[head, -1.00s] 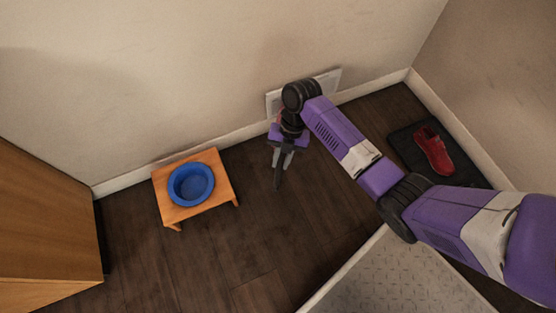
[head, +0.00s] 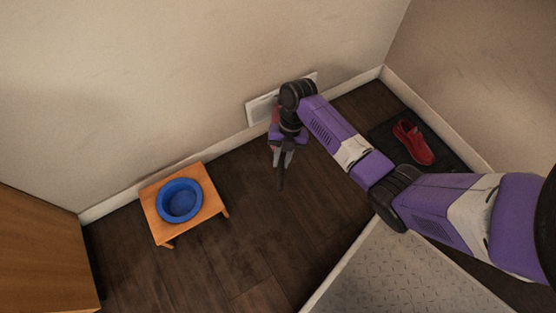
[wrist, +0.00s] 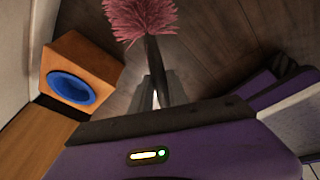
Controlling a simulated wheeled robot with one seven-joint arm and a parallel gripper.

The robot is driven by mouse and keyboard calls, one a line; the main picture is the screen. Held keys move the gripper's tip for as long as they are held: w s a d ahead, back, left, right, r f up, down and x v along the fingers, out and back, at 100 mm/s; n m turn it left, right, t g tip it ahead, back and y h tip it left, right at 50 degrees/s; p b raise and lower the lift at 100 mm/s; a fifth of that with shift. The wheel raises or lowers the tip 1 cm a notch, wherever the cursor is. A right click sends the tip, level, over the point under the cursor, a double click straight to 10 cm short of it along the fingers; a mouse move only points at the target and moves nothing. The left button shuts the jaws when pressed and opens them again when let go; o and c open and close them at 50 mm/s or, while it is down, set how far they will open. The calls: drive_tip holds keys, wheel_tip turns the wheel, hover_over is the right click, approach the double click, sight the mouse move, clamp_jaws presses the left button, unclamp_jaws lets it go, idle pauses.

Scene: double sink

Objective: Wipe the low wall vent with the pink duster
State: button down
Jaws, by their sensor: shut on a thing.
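The low wall vent (head: 260,109) is a pale rectangular panel just above the baseboard in the head view. My wrist covers its middle. My gripper (head: 281,160) is in front of the vent, pointing down above the floor. In the wrist view my gripper (wrist: 156,92) is shut on the dark handle of the pink duster (wrist: 140,17). The duster's fluffy pink head is at the top of that view, cut off by the edge. In the head view the duster head is mostly hidden by my wrist, so I cannot tell whether it touches the vent.
A blue bowl (head: 179,201) sits in a small orange wooden stand (head: 210,206) left of my gripper. A red shoe (head: 413,143) lies on a dark mat (head: 451,160) at the right. A wooden cabinet (head: 40,250) stands at left. Dark floor between is clear.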

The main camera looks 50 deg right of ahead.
drive_tip(key=s+d+p, duration=0.1)
drive_tip(key=s+d, duration=0.1)
drive_tip(key=d, duration=0.7)
drive_tip(key=shift+s+d+p, duration=0.3)
drive_tip(key=shift+p, duration=0.05)
idle(0.6)
drive_tip(key=w+a+p, duration=0.2)
drive_tip(key=a, duration=0.6)
drive_tip(key=w+a+p, duration=0.2)
drive_tip(key=w+a, duration=0.1)
drive_tip(key=a, duration=0.5)
idle(1.5)
drive_tip(key=shift+p, duration=0.3)
